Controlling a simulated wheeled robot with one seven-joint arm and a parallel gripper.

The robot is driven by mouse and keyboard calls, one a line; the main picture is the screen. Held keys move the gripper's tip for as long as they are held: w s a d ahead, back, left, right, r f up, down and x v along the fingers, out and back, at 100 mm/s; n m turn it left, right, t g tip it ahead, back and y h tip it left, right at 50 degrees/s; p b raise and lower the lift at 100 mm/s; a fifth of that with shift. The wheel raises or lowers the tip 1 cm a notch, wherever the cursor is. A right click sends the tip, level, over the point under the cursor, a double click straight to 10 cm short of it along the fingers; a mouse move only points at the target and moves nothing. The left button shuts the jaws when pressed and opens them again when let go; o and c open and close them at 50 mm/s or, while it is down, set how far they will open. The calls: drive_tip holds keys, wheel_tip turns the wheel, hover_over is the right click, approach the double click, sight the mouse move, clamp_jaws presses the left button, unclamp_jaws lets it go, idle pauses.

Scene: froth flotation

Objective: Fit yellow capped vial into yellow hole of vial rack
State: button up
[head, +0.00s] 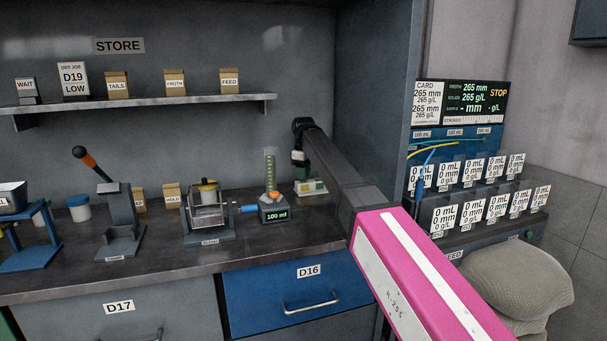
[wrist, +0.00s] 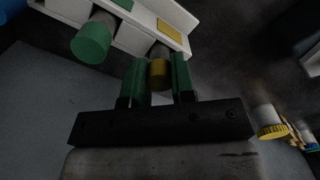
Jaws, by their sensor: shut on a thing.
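My gripper (wrist: 158,82) is shut on the yellow capped vial (wrist: 159,72), with one green finger on each side of the cap. The vial's grey body points at the white vial rack (wrist: 137,42), beside its yellow patch (wrist: 170,30). The yellow hole is hidden, so I cannot tell whether the vial tip is inside it. A green capped vial (wrist: 90,40) stands in the rack to the left, near a green patch. In the head view my gripper (head: 299,160) is above the small white rack (head: 318,192) on the bench, and the held vial is not clear.
Left of the rack stand a measuring cylinder on a "100 ml" base (head: 273,211) and a metal cradle device (head: 208,214). The cabinet side wall (head: 372,90) rises close on the right. A shelf (head: 140,106) runs above. The bench front is mostly bare.

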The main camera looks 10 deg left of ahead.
drive_tip(key=shift+f, duration=0.1)
drive_tip(key=o, duration=0.9)
wheel_tip(320, 180, up, 12)
drive_tip(key=shift+r, duration=0.2)
